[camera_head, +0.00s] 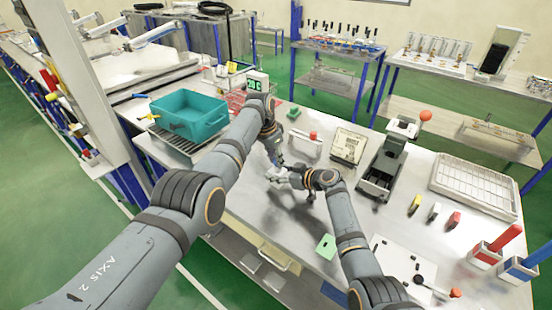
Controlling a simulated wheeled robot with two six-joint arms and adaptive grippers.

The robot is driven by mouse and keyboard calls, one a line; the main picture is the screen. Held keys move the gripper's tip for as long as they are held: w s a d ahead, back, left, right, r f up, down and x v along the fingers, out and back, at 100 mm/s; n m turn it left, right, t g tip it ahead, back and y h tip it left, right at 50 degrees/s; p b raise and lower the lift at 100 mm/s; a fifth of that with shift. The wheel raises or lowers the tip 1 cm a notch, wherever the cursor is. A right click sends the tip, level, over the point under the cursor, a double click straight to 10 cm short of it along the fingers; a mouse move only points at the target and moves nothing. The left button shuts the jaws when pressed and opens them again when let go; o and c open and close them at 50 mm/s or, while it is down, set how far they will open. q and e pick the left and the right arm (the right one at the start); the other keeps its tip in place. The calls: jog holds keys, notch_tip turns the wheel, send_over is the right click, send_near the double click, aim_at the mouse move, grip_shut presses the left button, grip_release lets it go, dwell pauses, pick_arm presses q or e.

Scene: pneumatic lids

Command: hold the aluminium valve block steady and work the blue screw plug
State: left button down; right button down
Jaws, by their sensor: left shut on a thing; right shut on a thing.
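My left gripper (275,157) reaches down from above to the middle of the steel table. My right gripper (287,176) comes in from the right at a low angle, and the two meet almost touching. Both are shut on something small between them. A pale grey metal piece (274,173) shows at their fingertips; it looks like the aluminium valve block, just above or on the table. The blue screw plug cannot be made out; the fingers hide it or it is too small. Which gripper holds which part cannot be told.
A teal bin (189,115) stands at the left behind my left arm. A black-and-grey device (383,170) and a white wire tray (474,187) stand to the right. A green card (326,246) lies near the front edge. Red (486,256) and blue (520,270) holders stand at the front right.

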pick_arm(q)
jog(key=c, duration=1)
grip_release()
jog(key=shift+c, duration=0.7)
jog(key=n, duration=0.4)
jog(key=shift+s+d+t+y, duration=0.15)
jog(key=shift+d+t+y, duration=0.15)
jog(key=shift+y, duration=0.1)
jog(key=n, duration=0.4)
jog(key=shift+y, duration=0.4)
